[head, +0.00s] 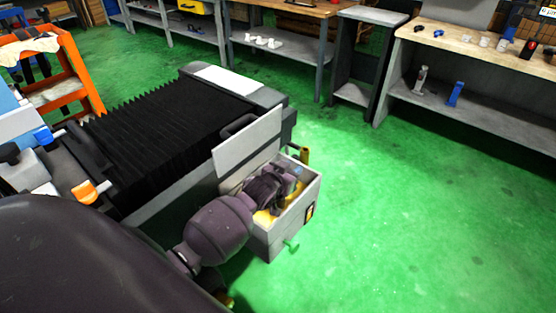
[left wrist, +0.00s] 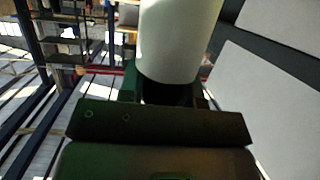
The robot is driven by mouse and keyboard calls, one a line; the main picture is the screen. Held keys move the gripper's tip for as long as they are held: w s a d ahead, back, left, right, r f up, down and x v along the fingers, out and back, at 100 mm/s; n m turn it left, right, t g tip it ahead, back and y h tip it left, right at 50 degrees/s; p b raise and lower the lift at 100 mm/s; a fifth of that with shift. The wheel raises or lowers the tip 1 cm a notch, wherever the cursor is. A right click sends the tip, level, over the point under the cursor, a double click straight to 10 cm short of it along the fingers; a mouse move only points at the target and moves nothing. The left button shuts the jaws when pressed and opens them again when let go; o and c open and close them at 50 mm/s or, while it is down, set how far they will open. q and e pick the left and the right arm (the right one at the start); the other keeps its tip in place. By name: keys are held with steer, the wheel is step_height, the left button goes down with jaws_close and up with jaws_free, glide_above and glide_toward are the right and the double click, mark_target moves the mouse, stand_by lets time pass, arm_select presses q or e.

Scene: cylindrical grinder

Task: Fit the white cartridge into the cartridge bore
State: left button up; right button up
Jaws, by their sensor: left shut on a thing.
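My left gripper (head: 270,188) reaches into the open grey box on the side of the machine and hides much of its inside. In the left wrist view its jaws (left wrist: 170,90) are shut on the white cartridge (left wrist: 180,42), a smooth white cylinder that runs up out of the frame. In the head view I cannot make out the cartridge clearly behind the gripper. The cartridge bore is not visible in either view, so I cannot tell how the cartridge sits to it. My right gripper is not in view.
The machine's black bellows (head: 170,130) lie left. The green floor (head: 420,220) right of the box is clear.

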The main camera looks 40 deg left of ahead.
arm_select(q)
steer(key=w+a+f, duration=0.1)
steer(key=w+a, duration=0.1)
steer(key=a, duration=0.3)
steer(key=shift+a+n+y, duration=0.3)
steer(key=shift+a+y, duration=0.1)
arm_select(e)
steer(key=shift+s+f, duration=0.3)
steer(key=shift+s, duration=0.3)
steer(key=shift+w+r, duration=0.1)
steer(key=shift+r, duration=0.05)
arm_select(q)
step_height(320, 180, down, 6)
steer(key=b, duration=0.2)
steer(key=shift+r+b, duration=0.1)
steer(key=shift+b, duration=0.2)
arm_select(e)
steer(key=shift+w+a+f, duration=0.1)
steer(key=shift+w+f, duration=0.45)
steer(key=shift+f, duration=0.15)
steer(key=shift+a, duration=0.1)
arm_select(q)
steer(key=shift+p, duration=0.3)
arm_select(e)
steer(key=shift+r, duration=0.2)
